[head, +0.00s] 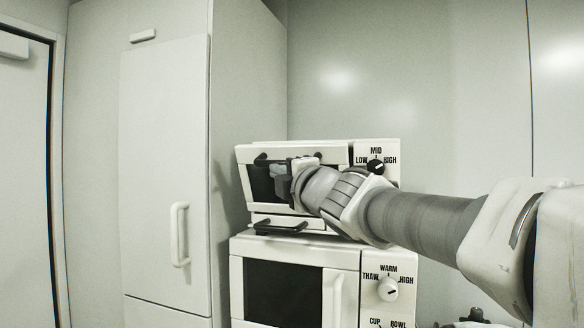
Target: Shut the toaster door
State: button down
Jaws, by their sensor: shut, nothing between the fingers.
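The toaster (376,149) is a white oven with a dark knob marked low, mid and high, standing on top of a white microwave. Its door (259,184) has a white frame and a dark window. The door looks tilted, its top edge leaning out from the body, but how far is hard to tell. My gripper (282,172) is shut and empty, in front of the upper part of the door. My wrist hides the door's right side, and I cannot tell whether the fingers touch the door.
The microwave (350,258) below has an upright handle and a knob. A dark bar handle (280,228) sticks out under the toaster door. A tall cabinet (165,120) stands close on the left. A wall is behind. A dark object (474,316) is partly visible at the bottom right.

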aim_at(292, 146)
jog(key=shift+w+d+r+p, duration=0.25)
jog(key=shift+w+d, duration=0.1)
jog(key=shift+w, duration=0.45)
jog(key=shift+w+d+r+p, duration=0.1)
jog(key=shift+w+d+p, duration=0.2)
jog(key=shift+w, duration=0.45)
jog(key=shift+d, duration=0.1)
jog(key=shift+r, duration=0.15)
jog(key=shift+m+g+h, duration=0.3)
jog(key=shift+m, duration=0.2)
jog(key=w+r+p, duration=0.1)
jog(key=p, duration=0.2)
jog(key=w+d+r+p, duration=0.1)
jog(key=p, duration=0.2)
jog(key=w+r+p, duration=0.2)
jog(key=p, duration=0.1)
jog(key=shift+w+d, duration=0.1)
jog(key=shift+d, duration=0.15)
jog(key=shift+w+d+r+p, duration=0.25)
jog(key=shift+w+r+p, duration=0.1)
jog(key=shift+w+p, duration=0.2)
jog(key=shift+w+f, duration=0.1)
jog(key=shift+f, duration=0.1)
